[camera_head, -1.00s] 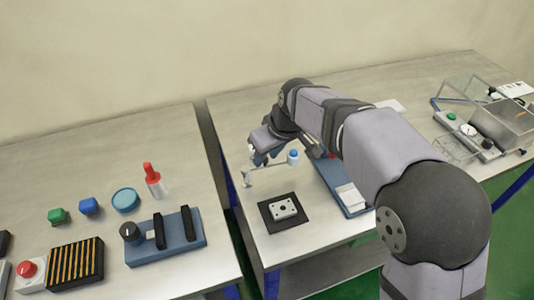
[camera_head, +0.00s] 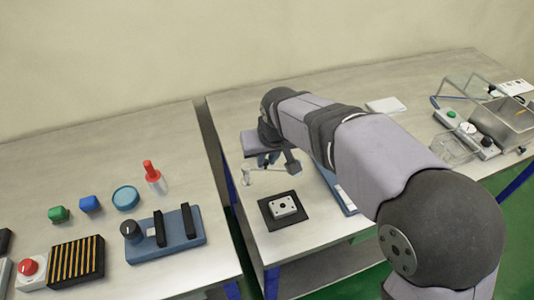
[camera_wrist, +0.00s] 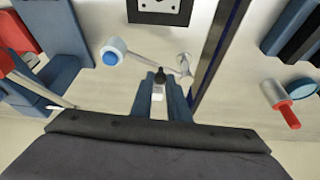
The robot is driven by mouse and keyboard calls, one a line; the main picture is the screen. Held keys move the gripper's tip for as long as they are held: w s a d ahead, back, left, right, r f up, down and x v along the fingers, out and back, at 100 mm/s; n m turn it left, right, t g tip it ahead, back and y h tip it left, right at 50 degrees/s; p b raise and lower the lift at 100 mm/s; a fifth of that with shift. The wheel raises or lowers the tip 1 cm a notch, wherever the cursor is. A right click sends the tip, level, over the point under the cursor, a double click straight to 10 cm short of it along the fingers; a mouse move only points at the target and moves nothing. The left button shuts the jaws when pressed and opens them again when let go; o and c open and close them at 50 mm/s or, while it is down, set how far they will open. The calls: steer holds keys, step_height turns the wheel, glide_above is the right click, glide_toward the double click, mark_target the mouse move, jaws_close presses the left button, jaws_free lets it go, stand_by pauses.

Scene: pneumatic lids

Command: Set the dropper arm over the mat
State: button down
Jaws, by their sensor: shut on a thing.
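The dropper arm is a thin rod from a small post (camera_wrist: 184,62) to a round white head with a blue centre (camera_wrist: 112,55). In the wrist view the head is beside the black mat (camera_wrist: 188,14), off its edge. In the head view the rod (camera_head: 265,170) shows behind the mat (camera_head: 268,206); the head seems hidden behind my wrist. A white plate with holes (camera_head: 284,207) lies on the mat. My gripper (camera_wrist: 159,92) is shut on a small black-topped handle (camera_wrist: 160,76) at the rod.
A blue tray (camera_head: 347,207) is right of the mat, partly behind my arm. A gap separates the tables. Clear boxes (camera_head: 455,148) stand far right.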

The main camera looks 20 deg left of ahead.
steer(key=shift+s+a+m+t+h+b, duration=0.15)
steer(key=shift+s+m+h+b, duration=0.3)
steer(key=shift+m, duration=0.9)
steer(key=shift+s+a+m+t+h+b, duration=0.15)
steer(key=shift+s+m+h, duration=0.35)
steer(key=shift+s+m, duration=0.65)
steer(key=shift+s+m+t+h+b, duration=0.25)
steer(key=shift+s+m+h, duration=0.2)
steer(key=shift+m, duration=1.15)
steer(key=c, duration=1.7)
jaws_free()
steer(key=shift+b+v, duration=0.5)
steer(key=shift+v, duration=3.2)
